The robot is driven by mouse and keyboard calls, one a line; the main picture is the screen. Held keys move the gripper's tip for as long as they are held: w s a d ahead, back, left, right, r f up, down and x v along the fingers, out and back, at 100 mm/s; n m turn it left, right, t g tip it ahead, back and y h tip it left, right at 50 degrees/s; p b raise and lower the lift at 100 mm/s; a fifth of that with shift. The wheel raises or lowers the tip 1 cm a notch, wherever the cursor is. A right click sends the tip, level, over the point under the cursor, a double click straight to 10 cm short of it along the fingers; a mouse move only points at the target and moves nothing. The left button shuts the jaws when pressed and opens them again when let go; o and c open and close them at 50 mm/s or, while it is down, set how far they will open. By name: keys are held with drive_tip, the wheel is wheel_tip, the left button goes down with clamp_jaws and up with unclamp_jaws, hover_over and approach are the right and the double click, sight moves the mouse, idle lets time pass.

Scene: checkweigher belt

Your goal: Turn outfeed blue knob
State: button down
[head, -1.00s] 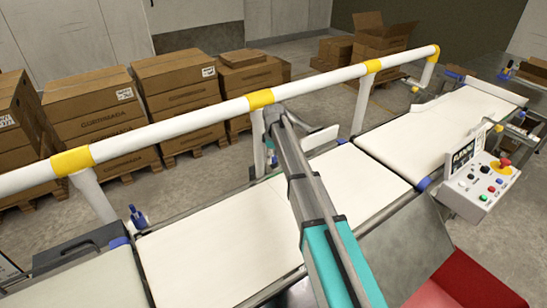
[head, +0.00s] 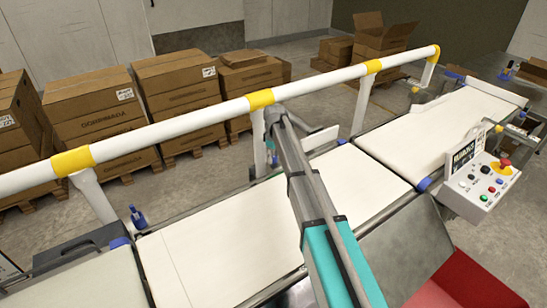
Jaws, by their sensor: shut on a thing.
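Several small blue knob-like parts show along the conveyor. One blue knob (head: 139,218) stands upright at the far side of the left belt. A small blue part (head: 274,158) shows beside a rail post, close to my arm and partly covered. Another blue part (head: 505,72) is at the far right end. It is too small to tell which is the outfeed knob. My grey and teal arm reaches from the bottom edge across the middle belt to the white rail. My gripper is hidden, so its contact with any knob cannot be seen.
A white rail (head: 205,116) with yellow bands runs along the far side. White belts (head: 225,245) lie below it. A control box (head: 482,187) with a red button stands at right, above a red bin (head: 465,283). Stacked cartons (head: 105,118) fill the background.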

drive_tip(key=shift+c, duration=1.5)
unclamp_jaws()
drive_tip(key=shift+n, duration=0.4)
